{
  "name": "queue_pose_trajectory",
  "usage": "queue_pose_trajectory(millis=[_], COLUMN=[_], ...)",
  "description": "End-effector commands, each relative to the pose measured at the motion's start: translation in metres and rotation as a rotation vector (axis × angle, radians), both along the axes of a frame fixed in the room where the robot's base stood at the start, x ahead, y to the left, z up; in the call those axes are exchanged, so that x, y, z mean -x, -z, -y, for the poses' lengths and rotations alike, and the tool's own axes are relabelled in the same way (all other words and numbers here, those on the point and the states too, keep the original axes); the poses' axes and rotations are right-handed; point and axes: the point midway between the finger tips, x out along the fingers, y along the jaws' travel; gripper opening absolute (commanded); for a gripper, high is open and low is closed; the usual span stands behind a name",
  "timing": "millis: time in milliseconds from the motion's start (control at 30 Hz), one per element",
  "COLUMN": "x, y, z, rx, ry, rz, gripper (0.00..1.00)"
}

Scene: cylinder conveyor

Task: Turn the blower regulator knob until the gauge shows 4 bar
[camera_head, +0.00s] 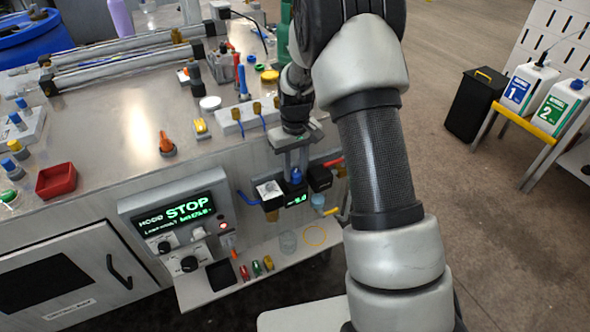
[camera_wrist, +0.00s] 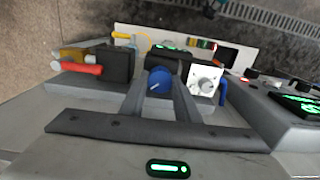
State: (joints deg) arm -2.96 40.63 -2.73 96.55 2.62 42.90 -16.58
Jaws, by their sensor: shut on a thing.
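The blue regulator knob (camera_head: 296,176) sits on the dark regulator unit on the front of the bench. It also shows in the wrist view (camera_wrist: 158,76), with a pale mark on it. My gripper (camera_head: 294,165) reaches down from above, with its fingers on either side of the knob and shut on it; the wrist view shows the fingers (camera_wrist: 160,84) too. A small display (camera_head: 299,199) with green digits sits just below the knob; it looks like 4.0, but is too small to read surely. In the wrist view the digits are mostly hidden.
A control panel (camera_head: 178,222) reading STOP stands left of the regulator. A shelf with small coloured parts lies below. Bottles and tools crowd the bench top.

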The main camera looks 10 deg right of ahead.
Motion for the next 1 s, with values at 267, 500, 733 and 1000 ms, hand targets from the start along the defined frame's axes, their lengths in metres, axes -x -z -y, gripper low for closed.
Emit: queue_pose_trajectory(millis=[267, 500, 733, 1000], x=[-0.0011, -0.0013, -0.0014, -0.0015], y=[-0.0014, -0.0014, -0.0013, -0.0012], z=[0.0006, 0.0009, 0.0001, 0.0004], rx=[-0.001, 0.0, 0.001, 0.001], ry=[-0.23, -0.37, -0.439, -0.459], rz=[0.003, 0.003, 0.003, 0.003], gripper=[0.06, 0.06, 0.06, 0.06])
